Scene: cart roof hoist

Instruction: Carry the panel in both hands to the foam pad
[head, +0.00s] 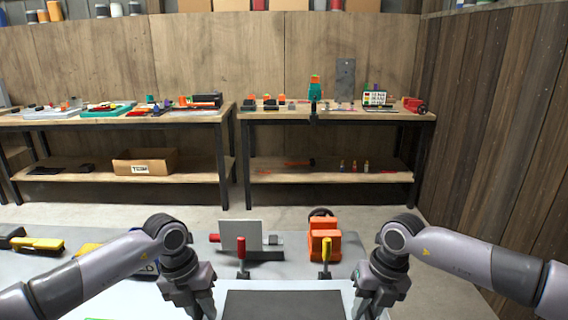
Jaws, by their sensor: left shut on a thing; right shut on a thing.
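A pale, flat panel (285,285) lies across the bottom centre of the head view, with a dark grey rectangle (283,305) in its middle. Its near part is cut off by the picture edge. My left gripper (203,307) is shut on the panel's left side, and my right gripper (364,307) is shut on its right side. The fingertips are mostly hidden by the gripper bodies. I cannot make out for certain which thing is the foam pad.
Just beyond the panel, a grey table (285,262) bears a red-handled clamp (241,250), a yellow-handled clamp (326,253), an upright light plate (240,235) and an orange device (325,240). A yellow tool (38,244) lies left. Workbenches (335,115) with tools line the back wall.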

